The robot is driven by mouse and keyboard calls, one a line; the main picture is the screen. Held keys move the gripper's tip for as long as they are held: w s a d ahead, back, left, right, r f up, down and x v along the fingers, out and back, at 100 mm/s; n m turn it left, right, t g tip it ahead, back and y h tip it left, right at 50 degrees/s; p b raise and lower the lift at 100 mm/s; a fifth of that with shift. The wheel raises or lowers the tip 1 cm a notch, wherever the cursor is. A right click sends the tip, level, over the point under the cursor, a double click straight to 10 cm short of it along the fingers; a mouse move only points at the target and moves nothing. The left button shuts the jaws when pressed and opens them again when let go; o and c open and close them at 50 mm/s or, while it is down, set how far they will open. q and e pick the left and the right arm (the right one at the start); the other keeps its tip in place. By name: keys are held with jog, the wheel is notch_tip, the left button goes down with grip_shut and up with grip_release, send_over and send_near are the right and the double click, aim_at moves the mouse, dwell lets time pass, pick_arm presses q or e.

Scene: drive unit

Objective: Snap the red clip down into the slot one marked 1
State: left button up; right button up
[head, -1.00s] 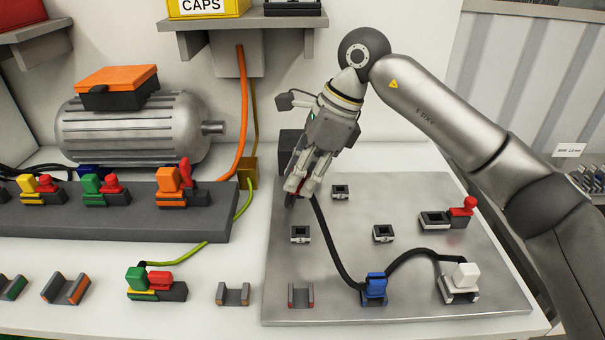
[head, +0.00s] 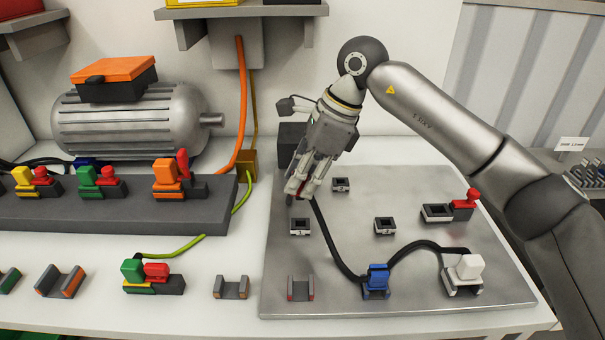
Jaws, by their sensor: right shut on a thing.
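My right gripper (head: 298,188) is shut on the red clip (head: 304,183) above the back left of the metal plate (head: 340,255). Only a little red shows between the fingers. A black cable (head: 330,243) runs from there to the blue clip (head: 376,279), then to the white clip (head: 465,268). Small dark slots stand on the plate: one at the left (head: 300,226) just below the gripper in the picture, one behind (head: 341,184), one in the middle (head: 385,225). No number 1 is readable, so I cannot tell which is slot one. My left gripper is not in view.
A dark block with a red lever (head: 466,207) stands at the plate's right. An empty holder with red ends (head: 301,289) is at the front left. A grey rail (head: 120,212) with coloured clips lies left of the plate, below the motor (head: 135,125).

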jog(key=shift+w+f+b, duration=0.2)
jog(key=shift+f+b, duration=0.2)
jog(key=shift+f, duration=0.45)
jog(key=shift+w+f+b, duration=0.2)
jog(key=shift+f+b, duration=0.2)
jog(key=shift+f, duration=0.4)
jog(key=shift+w+f, duration=0.1)
jog(key=shift+f, duration=0.1)
jog(key=shift+f, duration=0.1)
jog(key=shift+f+b, duration=1)
jog(key=shift+f, duration=0.4)
jog(key=shift+r, duration=0.2)
